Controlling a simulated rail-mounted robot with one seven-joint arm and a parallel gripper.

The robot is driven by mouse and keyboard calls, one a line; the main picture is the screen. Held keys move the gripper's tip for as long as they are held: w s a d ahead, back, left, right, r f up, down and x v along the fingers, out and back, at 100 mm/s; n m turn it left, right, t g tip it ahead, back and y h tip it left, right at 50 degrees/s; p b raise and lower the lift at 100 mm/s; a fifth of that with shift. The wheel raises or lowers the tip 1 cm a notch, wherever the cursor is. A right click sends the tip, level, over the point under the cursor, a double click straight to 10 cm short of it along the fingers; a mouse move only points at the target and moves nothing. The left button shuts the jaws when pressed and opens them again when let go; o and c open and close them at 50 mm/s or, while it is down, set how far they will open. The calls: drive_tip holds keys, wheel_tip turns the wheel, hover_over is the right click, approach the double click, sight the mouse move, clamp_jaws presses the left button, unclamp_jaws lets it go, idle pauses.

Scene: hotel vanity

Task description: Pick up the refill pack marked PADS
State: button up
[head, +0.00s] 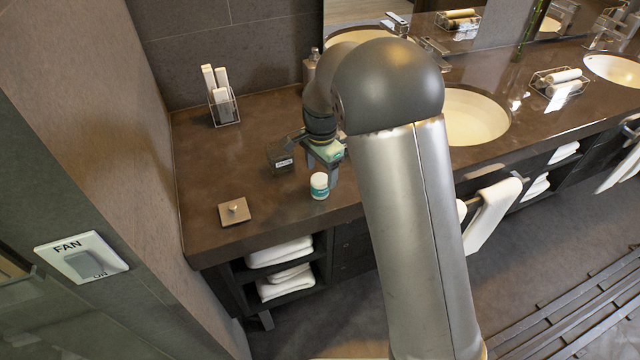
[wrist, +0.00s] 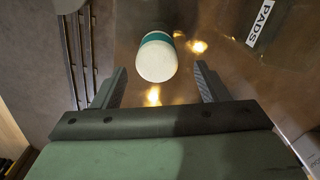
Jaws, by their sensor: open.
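A small white tub with a teal band (head: 319,186) stands on the dark counter near its front edge. In the wrist view the tub (wrist: 157,58) shows its white end, just beyond the gap between my fingertips. I cannot read any marking on it. A dark, see-through box (head: 280,158) stands behind and left of it, with a small white label. In the wrist view a white label reading PADS (wrist: 261,22) shows at the upper right, apparently on this box. My gripper (wrist: 161,72) is open and empty. In the head view my gripper (head: 331,168) is beside the tub, partly hidden by my arm.
A square lid with a knob (head: 235,211) lies at the counter's front left. A wire holder with white packs (head: 222,104) stands at the back left. A dispenser (head: 311,68) is near the mirror. A sink (head: 476,117) lies right of my arm. The counter's left middle is clear.

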sight(319, 179)
drive_tip(key=f, duration=0.2)
drive_tip(key=f+p, duration=0.1)
drive_tip(key=shift+s+a+f, duration=0.2)
drive_tip(key=shift+s+f, duration=0.15)
drive_tip(key=shift+s, duration=0.05)
drive_tip(key=shift+f, duration=0.5)
drive_tip(key=c, duration=1.1)
drive_tip(key=shift+o, duration=0.2)
